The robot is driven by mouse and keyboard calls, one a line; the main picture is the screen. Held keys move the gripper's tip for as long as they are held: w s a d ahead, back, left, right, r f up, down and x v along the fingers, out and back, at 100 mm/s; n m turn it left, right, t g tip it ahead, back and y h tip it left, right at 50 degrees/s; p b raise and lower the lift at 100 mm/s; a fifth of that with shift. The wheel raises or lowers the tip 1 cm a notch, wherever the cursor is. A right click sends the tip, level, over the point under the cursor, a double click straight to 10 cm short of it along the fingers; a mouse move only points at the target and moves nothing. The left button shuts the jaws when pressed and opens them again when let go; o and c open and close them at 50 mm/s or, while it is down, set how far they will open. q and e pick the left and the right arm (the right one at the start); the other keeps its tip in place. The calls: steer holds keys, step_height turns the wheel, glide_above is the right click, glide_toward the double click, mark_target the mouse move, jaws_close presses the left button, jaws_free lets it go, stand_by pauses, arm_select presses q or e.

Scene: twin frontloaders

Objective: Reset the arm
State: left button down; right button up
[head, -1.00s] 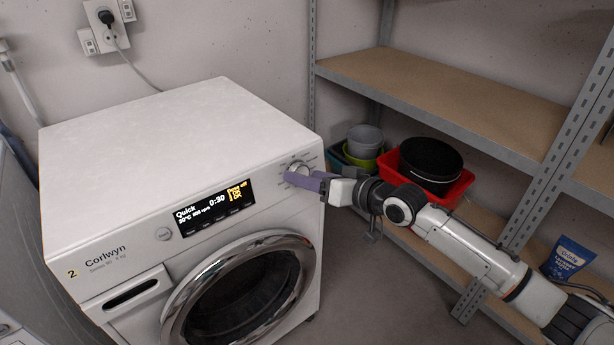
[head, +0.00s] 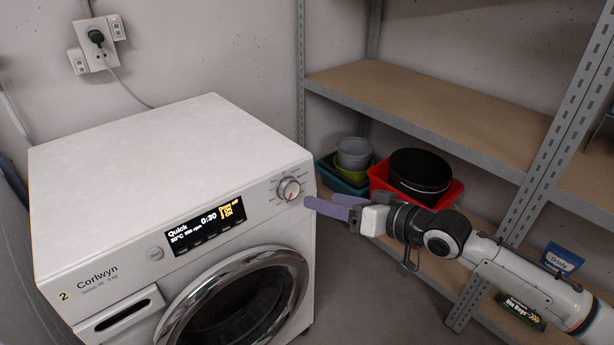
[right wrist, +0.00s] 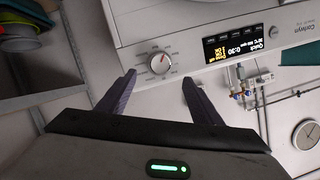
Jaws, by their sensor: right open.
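My right gripper (head: 328,207) is open and empty, with purple fingers, just to the right of the washing machine's front. In the right wrist view its two fingers (right wrist: 157,90) stand apart, with the round program dial (right wrist: 159,63) seen beyond the gap between them. The dial (head: 289,189) is clear of the fingers in the head view. The white washing machine (head: 160,140) has its display (head: 205,224) lit, reading Quick and 0:30. My left gripper is in neither view.
A metal shelf rack (head: 440,110) stands on the right, close to my right arm. A red tub (head: 450,192) with a black round container (head: 419,172) and other nested tubs sit on its lower shelf. A blue bag (head: 560,260) is at the right.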

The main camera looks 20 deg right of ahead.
steer(key=s+a+f+n+g+h+p, duration=0.1)
steer(key=s+a+f, duration=0.3)
steer(key=s+f, duration=0.7)
steer(key=s+a+f+g+h+p, duration=0.2)
steer(key=s+a+f+g+h, duration=0.1)
steer(key=s+f, duration=0.8)
steer(key=s+a, duration=0.1)
steer(key=s, duration=0.3)
steer(key=shift+s+f+n+p, duration=0.3)
steer(key=shift+f+n+p, duration=0.1)
steer(key=shift+a, duration=0.1)
